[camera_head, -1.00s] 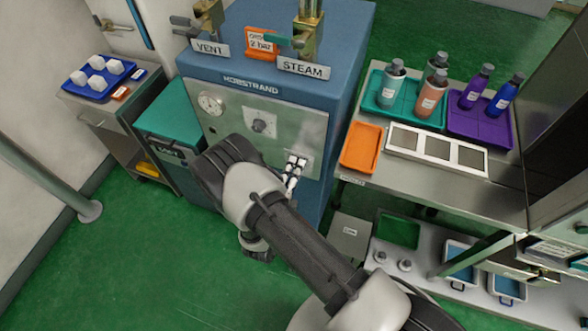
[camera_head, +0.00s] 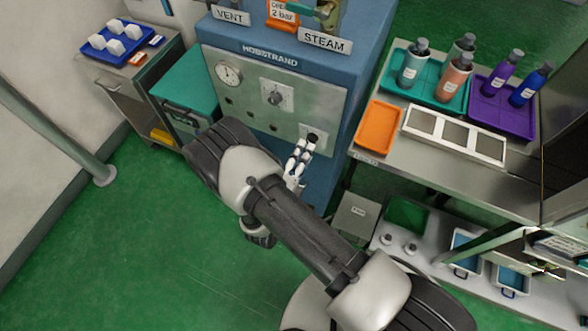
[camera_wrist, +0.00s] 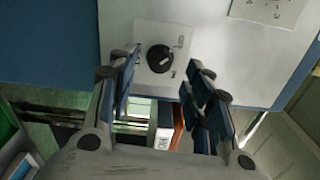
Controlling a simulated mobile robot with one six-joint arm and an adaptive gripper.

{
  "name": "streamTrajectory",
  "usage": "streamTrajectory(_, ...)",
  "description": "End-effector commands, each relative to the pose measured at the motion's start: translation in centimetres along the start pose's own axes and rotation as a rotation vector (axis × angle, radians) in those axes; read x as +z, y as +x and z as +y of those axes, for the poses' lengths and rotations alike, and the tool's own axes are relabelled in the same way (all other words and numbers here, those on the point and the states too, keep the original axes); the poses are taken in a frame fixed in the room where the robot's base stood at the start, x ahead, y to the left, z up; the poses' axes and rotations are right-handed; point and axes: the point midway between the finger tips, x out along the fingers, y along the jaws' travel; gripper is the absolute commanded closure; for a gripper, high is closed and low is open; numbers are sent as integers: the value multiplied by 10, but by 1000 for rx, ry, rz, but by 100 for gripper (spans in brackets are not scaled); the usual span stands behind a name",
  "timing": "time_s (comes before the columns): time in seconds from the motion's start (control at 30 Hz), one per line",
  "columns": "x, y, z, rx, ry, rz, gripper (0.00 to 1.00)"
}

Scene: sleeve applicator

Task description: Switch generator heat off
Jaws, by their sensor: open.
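The generator (camera_head: 232,48) is a blue cabinet marked HOBSTRAND with a grey front panel (camera_head: 240,103). A black rotary knob (camera_head: 313,137) on a pale plate sits at the panel's lower right. In the wrist view this knob (camera_wrist: 159,58) has a white pointer mark tilted toward the upper right; its label is too small to read. My gripper (camera_head: 302,146) is in front of this knob. In the wrist view my gripper (camera_wrist: 160,88) is open and empty, its fingers at either side below the knob, apart from it.
A second knob (camera_head: 275,95) and a round gauge (camera_head: 229,73) are on the same panel. VENT and STEAM valves stand on top. A steel table (camera_head: 385,170) with bottles and an orange tray (camera_head: 379,127) is at right. Green floor is clear at lower left.

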Motion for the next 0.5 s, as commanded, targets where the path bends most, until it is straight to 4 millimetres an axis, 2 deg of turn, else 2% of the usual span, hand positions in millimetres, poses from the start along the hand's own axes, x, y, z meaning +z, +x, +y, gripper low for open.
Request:
streamTrajectory(0.03, 2, -14, 0, 1, -3, -8, 54)
streamTrajectory(0.2, 2, -49, 0, 1, -3, -6, 54)
streamTrajectory(0.33, 1, -68, 0, 0, -1, -5, 54)
streamTrajectory(0.5, 0, -80, 0, 1, -1, -1, 54)
